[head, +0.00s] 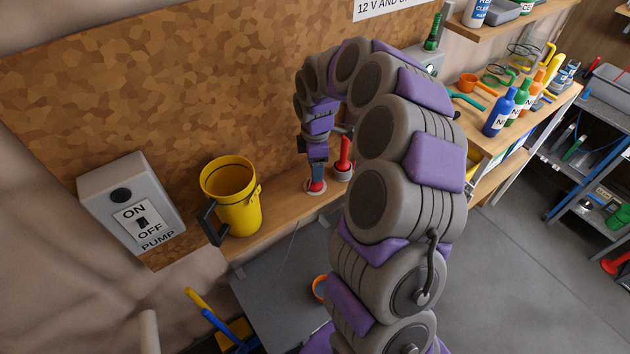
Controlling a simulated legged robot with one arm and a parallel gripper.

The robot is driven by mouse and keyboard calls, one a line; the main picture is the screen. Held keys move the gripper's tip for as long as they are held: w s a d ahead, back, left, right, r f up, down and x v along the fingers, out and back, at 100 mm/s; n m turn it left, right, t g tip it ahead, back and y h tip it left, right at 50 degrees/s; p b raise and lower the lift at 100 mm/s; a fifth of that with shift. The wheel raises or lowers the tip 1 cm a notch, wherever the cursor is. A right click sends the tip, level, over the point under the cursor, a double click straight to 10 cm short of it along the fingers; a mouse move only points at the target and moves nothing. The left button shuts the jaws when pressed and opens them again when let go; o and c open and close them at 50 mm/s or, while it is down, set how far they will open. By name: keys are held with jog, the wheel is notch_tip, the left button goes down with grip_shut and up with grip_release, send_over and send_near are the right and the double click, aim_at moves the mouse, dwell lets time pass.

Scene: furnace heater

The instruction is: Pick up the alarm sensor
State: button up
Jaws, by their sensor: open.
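Two red items with pale round bases stand on the narrow wooden shelf, and no label shows which is the alarm sensor. One red item (316,187) is directly below my gripper (318,174), mostly hidden by it. The other red item (345,155) stands upright just to the right, with a tall red stem. My gripper points down at the end of my curled arm and is open. Whether its fingers touch the lower red item or are around it cannot be told at this size.
A yellow mug-like bucket (232,196) with a dark handle stands on the shelf (284,208) to the left. A grey pump switch box (132,205) is on the wall. A workbench at right holds several bottles (499,112). Grey floor is clear at lower right.

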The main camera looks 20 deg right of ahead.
jog(key=shift+c, duration=0.6)
jog(key=shift+a, duration=0.2)
jog(key=c, duration=0.8)
jog(key=shift+d, duration=0.1)
grip_shut()
